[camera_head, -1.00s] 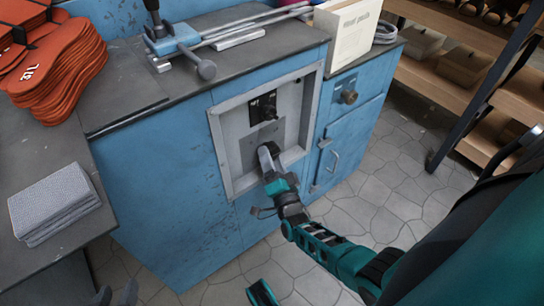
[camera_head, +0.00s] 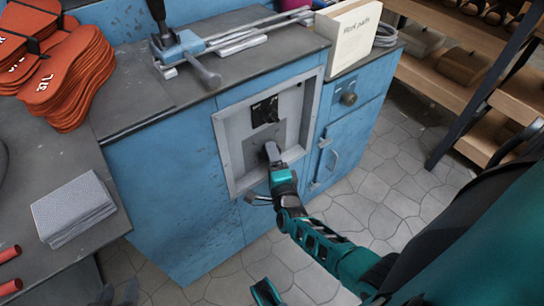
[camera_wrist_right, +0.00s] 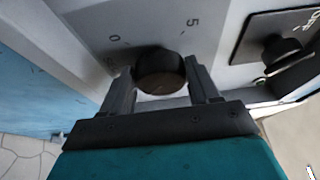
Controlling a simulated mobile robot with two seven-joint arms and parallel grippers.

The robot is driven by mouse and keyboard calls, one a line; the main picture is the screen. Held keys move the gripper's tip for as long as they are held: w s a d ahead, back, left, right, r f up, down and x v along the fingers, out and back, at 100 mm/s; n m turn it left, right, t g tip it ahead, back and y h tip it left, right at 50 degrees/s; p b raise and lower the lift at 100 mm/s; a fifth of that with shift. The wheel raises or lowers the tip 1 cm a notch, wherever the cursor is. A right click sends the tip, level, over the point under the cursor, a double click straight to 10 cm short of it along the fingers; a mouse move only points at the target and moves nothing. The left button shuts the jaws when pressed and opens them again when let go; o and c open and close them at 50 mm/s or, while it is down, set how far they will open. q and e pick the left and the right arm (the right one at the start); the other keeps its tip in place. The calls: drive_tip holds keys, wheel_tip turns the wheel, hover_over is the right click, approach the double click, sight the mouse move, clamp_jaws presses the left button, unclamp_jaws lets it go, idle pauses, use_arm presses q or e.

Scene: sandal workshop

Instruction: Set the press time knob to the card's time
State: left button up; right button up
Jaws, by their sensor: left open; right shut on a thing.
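The round dark time knob (camera_wrist_right: 160,70) sits on the grey press panel (camera_wrist_right: 75,25), between both fingers of my right gripper (camera_wrist_right: 161,85). The digits 0 and 5 show on the dial around it; its pointer mark is not clear. In the head view my right gripper (camera_head: 272,152) is at the recessed panel of the blue cabinet (camera_head: 165,180) and hides the knob. It is shut on the knob. My left gripper (camera_head: 118,292) is low at the left bottom edge, dark, open and empty, partly cut off. I cannot make out a time card.
A black switch plate (camera_head: 265,110) is above the knob; it also shows in the wrist view (camera_wrist_right: 258,52). Orange soles (camera_head: 65,80) and a grey pad stack (camera_head: 72,208) lie at the left.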

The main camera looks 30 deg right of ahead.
drive_tip(key=shift+r, duration=0.1)
idle(0.3)
drive_tip(key=o, duration=1.1)
drive_tip(key=shift+c, duration=0.2)
use_arm(q)
drive_tip(key=shift+r, duration=0.1)
drive_tip(key=shift+s, duration=0.1)
use_arm(e)
drive_tip(key=shift+s, duration=0.1)
